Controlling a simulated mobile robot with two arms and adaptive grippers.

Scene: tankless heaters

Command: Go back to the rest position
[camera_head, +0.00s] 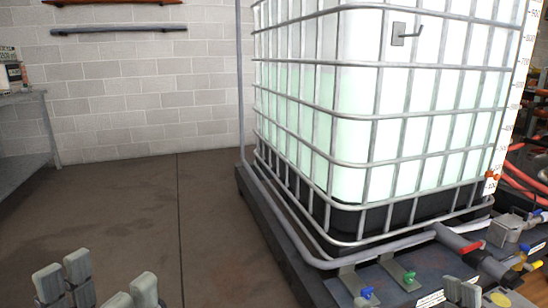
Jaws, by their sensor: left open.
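My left gripper (98,287) shows at the bottom left corner, in front of the bare floor. Its grey finger pads stand apart with nothing between them, so it is open and empty. The rest of that arm is cut off by the lower edge. Two small grey pads at the bottom right look like fingertips of my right gripper (461,291). They are near the valves in front of the tank, and the rest of it is out of view.
A large caged white tank (350,115) stands on a dark base (275,237) at centre right. Pipes and coloured valve handles (410,277) run along its front. A grey metal table (25,98) stands at the left. The floor (130,215) between is clear.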

